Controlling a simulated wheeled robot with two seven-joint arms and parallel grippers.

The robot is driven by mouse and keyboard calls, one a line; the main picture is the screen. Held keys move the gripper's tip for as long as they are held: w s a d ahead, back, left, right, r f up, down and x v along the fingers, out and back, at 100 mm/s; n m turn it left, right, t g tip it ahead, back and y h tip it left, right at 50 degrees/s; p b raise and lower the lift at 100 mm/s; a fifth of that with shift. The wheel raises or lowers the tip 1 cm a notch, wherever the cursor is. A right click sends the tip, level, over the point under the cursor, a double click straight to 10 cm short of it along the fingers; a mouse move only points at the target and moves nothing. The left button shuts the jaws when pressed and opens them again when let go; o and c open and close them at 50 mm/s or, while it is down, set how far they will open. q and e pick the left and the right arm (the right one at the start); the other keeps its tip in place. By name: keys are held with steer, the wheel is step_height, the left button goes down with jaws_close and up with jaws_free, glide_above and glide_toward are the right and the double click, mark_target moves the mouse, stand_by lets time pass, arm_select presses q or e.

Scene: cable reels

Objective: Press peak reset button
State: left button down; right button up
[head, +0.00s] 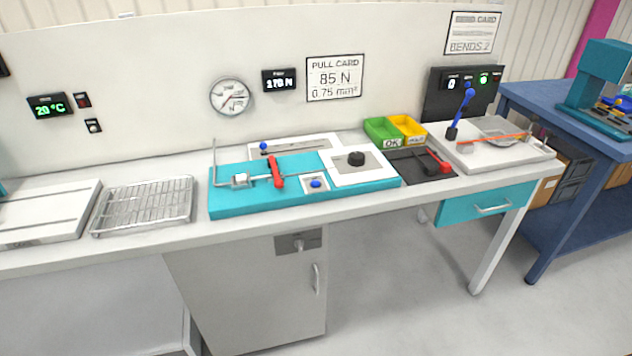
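A small blue button (316,184) sits on a pale square plate at the front of the teal pull-test base (228,207). No readable label shows whether it is the peak reset button. A black display (279,80) on the back panel reads about 178 N; its small heading is too blurred to be sure of. A round dial gauge (232,97) hangs left of it. A red-handled clamp (276,172) stands on the teal base left of the blue button. Neither of my grippers is in view.
A black knob (356,158) stands on a white plate right of the button. Green (382,132) and yellow (408,128) bins stand behind a dark tray. A wire rack (145,204) lies left. A bend tester (490,150) stands right. The bench's front strip is clear.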

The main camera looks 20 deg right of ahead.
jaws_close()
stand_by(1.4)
